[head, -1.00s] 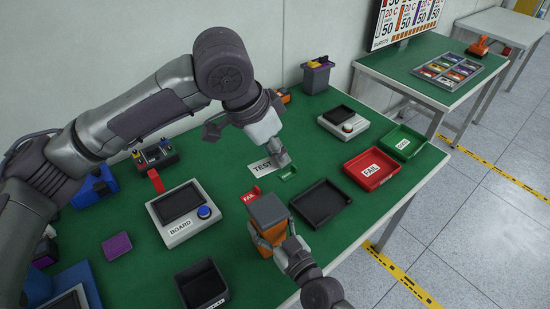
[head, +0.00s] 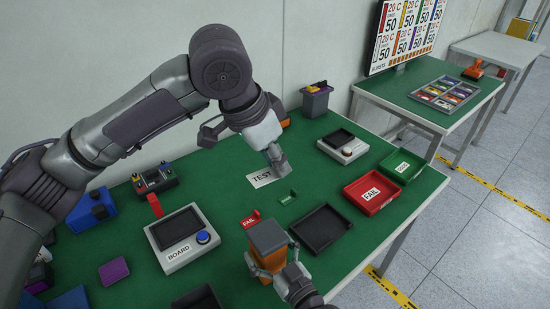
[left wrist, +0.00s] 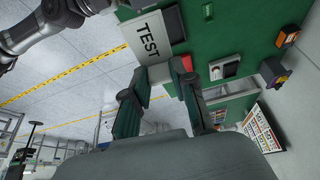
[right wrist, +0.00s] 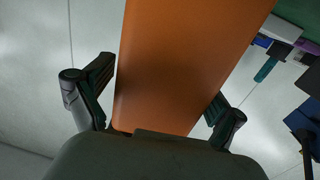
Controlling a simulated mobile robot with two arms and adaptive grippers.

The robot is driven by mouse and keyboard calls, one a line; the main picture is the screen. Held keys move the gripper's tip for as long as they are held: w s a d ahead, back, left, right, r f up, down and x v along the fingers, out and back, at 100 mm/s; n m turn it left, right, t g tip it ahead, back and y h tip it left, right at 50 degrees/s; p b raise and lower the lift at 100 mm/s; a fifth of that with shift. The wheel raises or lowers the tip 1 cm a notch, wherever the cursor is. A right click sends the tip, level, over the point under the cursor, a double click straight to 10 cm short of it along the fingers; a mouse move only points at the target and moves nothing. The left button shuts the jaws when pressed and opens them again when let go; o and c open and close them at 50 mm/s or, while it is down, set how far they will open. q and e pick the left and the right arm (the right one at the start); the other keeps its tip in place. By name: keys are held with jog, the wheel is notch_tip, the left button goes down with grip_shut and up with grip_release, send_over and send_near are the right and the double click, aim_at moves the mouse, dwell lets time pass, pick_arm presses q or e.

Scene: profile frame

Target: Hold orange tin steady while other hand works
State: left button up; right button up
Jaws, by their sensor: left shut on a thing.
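The orange tin (head: 271,262), with a grey top, stands upright at the table's front edge. It fills the middle of the right wrist view (right wrist: 180,60). My right gripper (head: 278,270) has a finger on each side of the tin, close against its sides, and looks shut on it.
A small green piece (head: 287,197) and a red FAIL tag (head: 250,219) lie near the tin. A black tray (head: 320,230), red FAIL tray (head: 371,193) and green tray (head: 403,166) stand right. The BOARD device (head: 183,238) is left.

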dwell(0.3)
jog(key=v, duration=1.2)
jog(key=shift+s+f, duration=0.1)
